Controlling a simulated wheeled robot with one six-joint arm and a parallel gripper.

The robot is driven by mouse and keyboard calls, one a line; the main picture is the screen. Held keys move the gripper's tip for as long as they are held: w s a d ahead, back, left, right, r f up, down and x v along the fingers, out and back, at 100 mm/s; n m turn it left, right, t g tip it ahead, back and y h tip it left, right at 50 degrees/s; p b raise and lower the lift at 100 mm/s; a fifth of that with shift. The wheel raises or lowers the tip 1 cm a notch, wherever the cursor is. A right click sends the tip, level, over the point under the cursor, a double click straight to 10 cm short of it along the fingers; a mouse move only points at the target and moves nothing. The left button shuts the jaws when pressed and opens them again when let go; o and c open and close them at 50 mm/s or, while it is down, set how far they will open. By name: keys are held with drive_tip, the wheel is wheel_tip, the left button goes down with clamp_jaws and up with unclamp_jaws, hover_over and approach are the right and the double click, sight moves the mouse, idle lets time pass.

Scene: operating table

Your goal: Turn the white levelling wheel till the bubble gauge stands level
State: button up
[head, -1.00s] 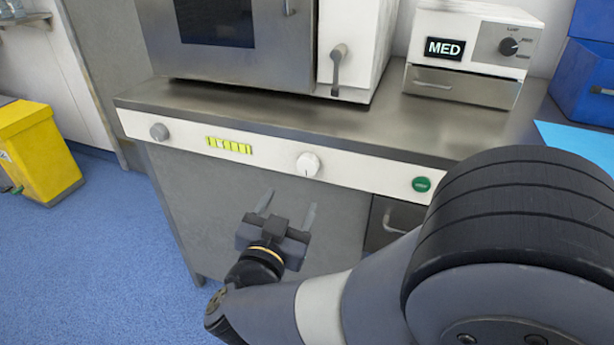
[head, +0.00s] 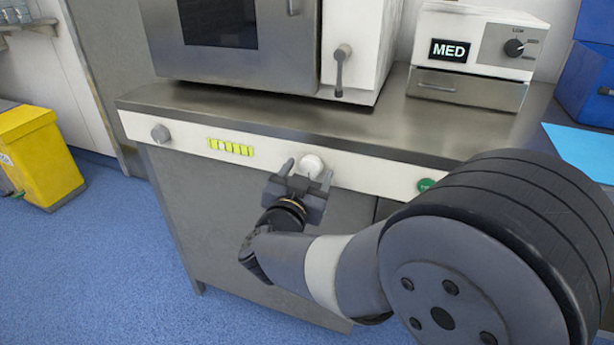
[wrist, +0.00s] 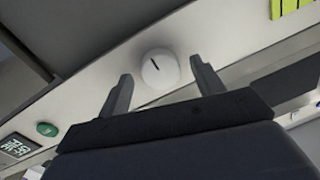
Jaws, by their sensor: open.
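The white levelling wheel (head: 312,164) is a round knob on the white front strip of the steel counter. In the wrist view the wheel (wrist: 161,69) shows a short dark mark on its face. My gripper (head: 306,173) is open just in front of the wheel and hides its lower part in the head view. In the wrist view the fingers of my gripper (wrist: 161,72) appear on either side of the wheel; contact cannot be told. The yellow-green bubble gauge (head: 230,147) is left of the wheel; its pale bubble seems left of the middle, but is small.
A grey knob (head: 160,134) is at the strip's left end and a green button (head: 426,185) at its right, partly behind my arm. A steel-fronted cabinet (head: 240,45) and a MED box (head: 470,55) stand on the counter. A yellow bin (head: 40,155) stands far left.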

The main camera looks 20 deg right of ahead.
drive_tip(key=c, duration=1)
drive_tip(key=shift+o, duration=0.2)
drive_tip(key=shift+f+m+b, duration=0.1)
drive_tip(key=shift+m+b, duration=0.2)
drive_tip(key=m+b, duration=0.3)
drive_tip(key=m, duration=0.1)
drive_tip(key=shift+f+m+h, duration=0.15)
drive_tip(key=shift+m+h, duration=0.15)
drive_tip(key=shift+m, duration=0.1)
drive_tip(key=shift+m+b, duration=1.7)
drive_tip(key=shift+m, duration=0.6)
drive_tip(key=o, duration=1)
drive_tip(key=shift+c, duration=0.2)
